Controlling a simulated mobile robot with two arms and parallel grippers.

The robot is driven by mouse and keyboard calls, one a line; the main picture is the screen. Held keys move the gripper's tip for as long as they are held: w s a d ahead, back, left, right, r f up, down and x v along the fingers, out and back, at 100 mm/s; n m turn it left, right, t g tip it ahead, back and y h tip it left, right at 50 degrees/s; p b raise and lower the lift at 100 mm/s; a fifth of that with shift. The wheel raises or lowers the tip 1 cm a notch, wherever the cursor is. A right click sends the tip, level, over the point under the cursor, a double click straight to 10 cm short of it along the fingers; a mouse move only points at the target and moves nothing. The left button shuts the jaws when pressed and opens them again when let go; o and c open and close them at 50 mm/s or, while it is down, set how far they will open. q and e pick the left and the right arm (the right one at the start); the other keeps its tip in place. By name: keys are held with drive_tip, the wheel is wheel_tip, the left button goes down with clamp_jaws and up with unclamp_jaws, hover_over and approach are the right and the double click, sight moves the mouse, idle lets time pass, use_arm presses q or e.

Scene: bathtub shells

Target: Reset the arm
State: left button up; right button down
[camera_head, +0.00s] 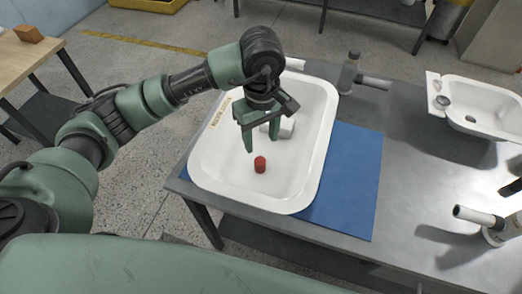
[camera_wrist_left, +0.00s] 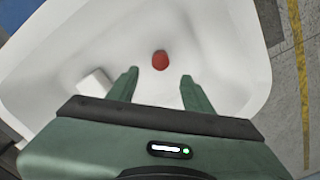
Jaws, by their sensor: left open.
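My left gripper (camera_head: 262,146) hangs over the white bathtub shell (camera_head: 318,100), fingers pointing down, open and empty. A small red cylinder (camera_head: 260,164) sits inside the shell, just below the fingertips in the head view. In the left wrist view, the red cylinder (camera_wrist_left: 160,61) lies beyond and between the two spread fingers of the left gripper (camera_wrist_left: 158,75), apart from them. A white block (camera_head: 287,128) is also inside the shell, partly behind the gripper; it shows left of the fingers in the wrist view (camera_wrist_left: 96,83). My right gripper is not in view.
The shell stands on a blue mat (camera_head: 352,175) on a grey metal table (camera_head: 410,150). A grey bottle-like object (camera_head: 349,72) stands behind the shell. A second white basin (camera_head: 485,105) and a white-tipped tool (camera_head: 480,217) are at the right. A wooden table (camera_head: 28,65) stands at the left.

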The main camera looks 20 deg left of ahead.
use_arm(q)
drive_tip(key=shift+r, duration=0.75)
